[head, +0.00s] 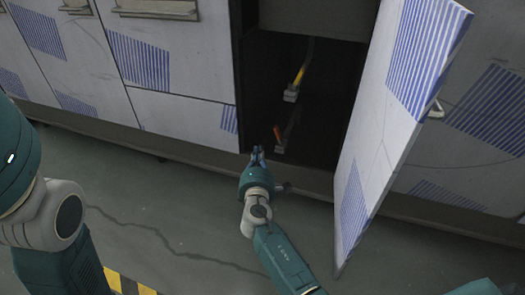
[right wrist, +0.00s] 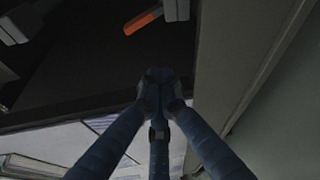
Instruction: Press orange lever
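The orange lever (head: 277,134) sits on a small grey mount low inside the dark open cabinet in the head view. It also shows at the top of the right wrist view (right wrist: 143,20), beside a pale grey block. My right gripper (head: 257,154) is at the cabinet's lower front opening, a little left of and nearer than the orange lever, apart from it. In the right wrist view the gripper's fingers (right wrist: 160,78) come together at the tips, with nothing seen between them. My left arm shows at the left, but its gripper is out of view.
A yellow lever (head: 298,77) on a grey mount is deeper in the cabinet. The cabinet door (head: 400,115) stands open on the right. Closed panels (head: 185,110) flank the opening on the left. Grey floor lies in front, with yellow-black tape (head: 125,284) at the bottom.

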